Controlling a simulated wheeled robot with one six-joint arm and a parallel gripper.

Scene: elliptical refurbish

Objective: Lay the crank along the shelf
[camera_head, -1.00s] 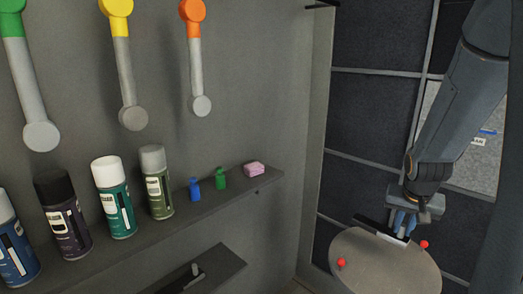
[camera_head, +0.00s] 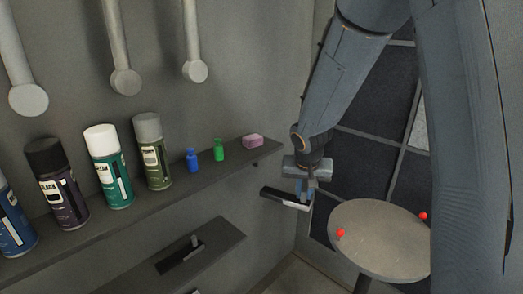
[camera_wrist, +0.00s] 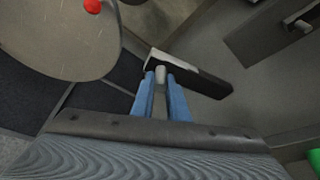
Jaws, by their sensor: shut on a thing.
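The crank (camera_head: 286,199), a black bar with a pale end, is held in the air by my gripper (camera_head: 306,194). In the wrist view the blue fingers (camera_wrist: 161,88) are shut on the crank's short grey peg, and its black arm (camera_wrist: 205,80) extends to the right. The lower shelf (camera_head: 222,240) is to the left of the crank and apart from it. Another black crank (camera_head: 180,256) with an upright peg lies on that shelf. It also shows at the upper right of the wrist view (camera_wrist: 303,20).
An upper shelf (camera_head: 215,175) carries several spray cans, a blue bottle (camera_head: 192,160), a green bottle (camera_head: 219,149) and a pink block (camera_head: 252,141). A round table (camera_head: 375,235) with two red balls stands right of the crank. The lower shelf's right end is bare.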

